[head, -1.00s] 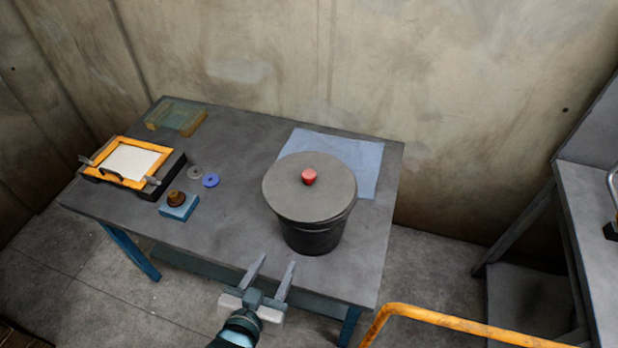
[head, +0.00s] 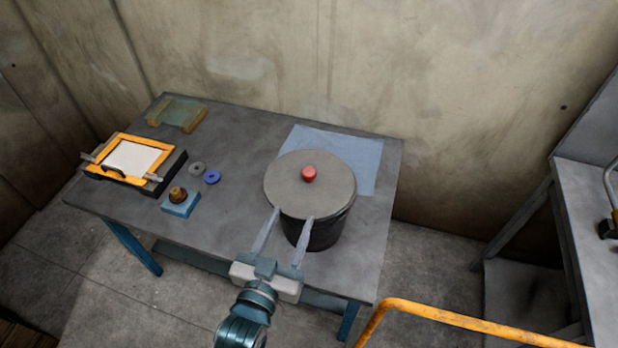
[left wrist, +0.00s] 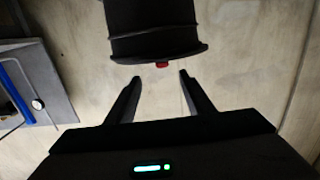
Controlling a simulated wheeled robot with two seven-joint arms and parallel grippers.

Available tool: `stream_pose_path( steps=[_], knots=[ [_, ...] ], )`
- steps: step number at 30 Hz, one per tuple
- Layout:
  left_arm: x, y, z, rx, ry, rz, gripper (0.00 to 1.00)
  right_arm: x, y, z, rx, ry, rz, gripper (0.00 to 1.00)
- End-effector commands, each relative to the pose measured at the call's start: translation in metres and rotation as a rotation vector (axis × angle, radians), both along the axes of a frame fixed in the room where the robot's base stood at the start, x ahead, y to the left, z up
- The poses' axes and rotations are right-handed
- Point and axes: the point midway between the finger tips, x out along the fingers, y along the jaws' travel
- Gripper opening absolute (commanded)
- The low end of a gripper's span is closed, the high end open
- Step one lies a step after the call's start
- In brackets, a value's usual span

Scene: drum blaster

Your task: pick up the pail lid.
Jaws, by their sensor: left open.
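The pail lid (head: 295,196) is a round grey disc with a red knob (head: 309,173) at its middle. It sits on a black pail (head: 318,233) near the right end of the table. My left gripper (head: 294,213) is open and empty, its two fingers pointing at the near side of the pail in the head view. In the left wrist view, the pail (left wrist: 152,25) appears upside down, with the lid's edge and the red knob (left wrist: 162,65) just beyond the open fingertips. Nothing shows between the fingers. My right gripper is not in view.
The table (head: 240,150) holds a blue sheet (head: 365,160) behind the pail. An orange-framed screen (head: 135,158), a blue block with a brown knob (head: 180,203) and small discs (head: 212,177) lie left. An orange rail (head: 450,319) stands in front at right.

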Motion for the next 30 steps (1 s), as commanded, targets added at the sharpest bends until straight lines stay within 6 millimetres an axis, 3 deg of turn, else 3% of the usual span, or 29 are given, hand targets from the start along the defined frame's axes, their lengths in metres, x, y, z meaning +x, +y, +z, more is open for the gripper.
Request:
stream_pose_path(
  steps=[9,15,30],
  knots=[
    [0.056,-0.018,0.001,0.0,0.0,0.0,0.48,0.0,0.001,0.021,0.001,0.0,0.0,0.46],
    [0.082,-0.026,-0.002,-0.001,0.001,0.0,0.48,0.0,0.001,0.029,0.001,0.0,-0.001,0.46],
    [0.09,-0.028,-0.004,0.0,0.001,0.0,0.48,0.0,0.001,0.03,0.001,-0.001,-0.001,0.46]
  ],
)
